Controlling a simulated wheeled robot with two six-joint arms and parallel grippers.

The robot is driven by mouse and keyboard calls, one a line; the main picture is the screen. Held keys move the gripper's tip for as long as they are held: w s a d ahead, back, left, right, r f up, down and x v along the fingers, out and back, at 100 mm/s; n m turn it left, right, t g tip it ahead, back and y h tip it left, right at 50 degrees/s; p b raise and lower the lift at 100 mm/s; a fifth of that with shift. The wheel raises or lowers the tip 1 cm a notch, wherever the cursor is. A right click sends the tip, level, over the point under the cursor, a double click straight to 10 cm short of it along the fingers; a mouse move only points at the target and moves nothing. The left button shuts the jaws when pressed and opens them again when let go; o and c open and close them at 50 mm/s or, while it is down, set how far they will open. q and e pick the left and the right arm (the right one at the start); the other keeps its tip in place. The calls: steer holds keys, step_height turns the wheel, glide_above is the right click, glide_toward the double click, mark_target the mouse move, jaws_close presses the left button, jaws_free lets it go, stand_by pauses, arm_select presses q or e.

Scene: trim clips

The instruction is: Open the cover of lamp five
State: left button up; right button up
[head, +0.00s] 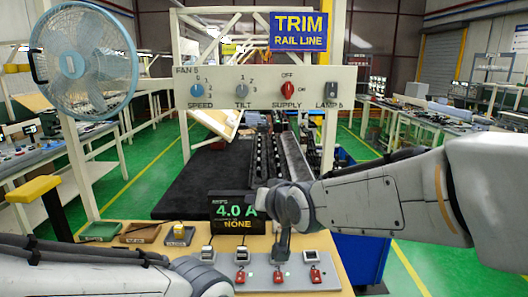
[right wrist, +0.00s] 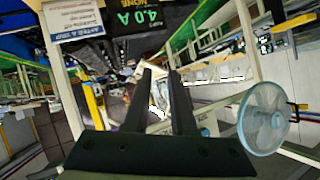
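The white panel (head: 265,88) carries a LAMP 5 control (head: 332,89) at its right end. It is a small grey part above its label; whether it has a cover, open or closed, is too small to tell. My right gripper (head: 281,256) points down over the grey switch strip (head: 262,271), well below the panel. In the right wrist view its two dark fingers (right wrist: 161,72) stand apart with nothing between them. My left arm comes in at the lower left; its gripper is not in view.
The strip bears white-topped switches and red switches (head: 241,277). Behind it stands a black display (head: 236,211) reading 4.0 A, NONE. A blue fan (head: 85,62) stands at the upper left, also in the wrist view (right wrist: 264,118).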

steer(key=s+d+f+n+g+h, duration=0.1)
steer(key=s+f+n+g, duration=0.1)
steer(key=s+f, duration=0.3)
steer(key=s+d+f+n+g+h, duration=0.1)
steer(key=s+f+g, duration=0.4)
steer(key=s, duration=0.8)
steer(key=s+d+f+n+g+h, duration=0.1)
steer(key=s+d+f+n+g, duration=0.1)
steer(key=s+f, duration=0.3)
steer(key=s+n+g, duration=0.1)
steer(key=s, duration=0.3)
steer(key=shift+s+d+f+n+g+h, duration=0.2)
steer(key=shift+d+f+n+g+h, duration=0.1)
steer(key=shift+g, duration=0.1)
steer(key=shift+s+d+f, duration=0.15)
steer(key=shift+s+d, duration=0.2)
steer(key=shift+s, duration=0.3)
steer(key=c, duration=0.4)
steer(key=shift+s+d+n+g, duration=0.15)
steer(key=shift+s+n+g, duration=0.15)
jaws_close()
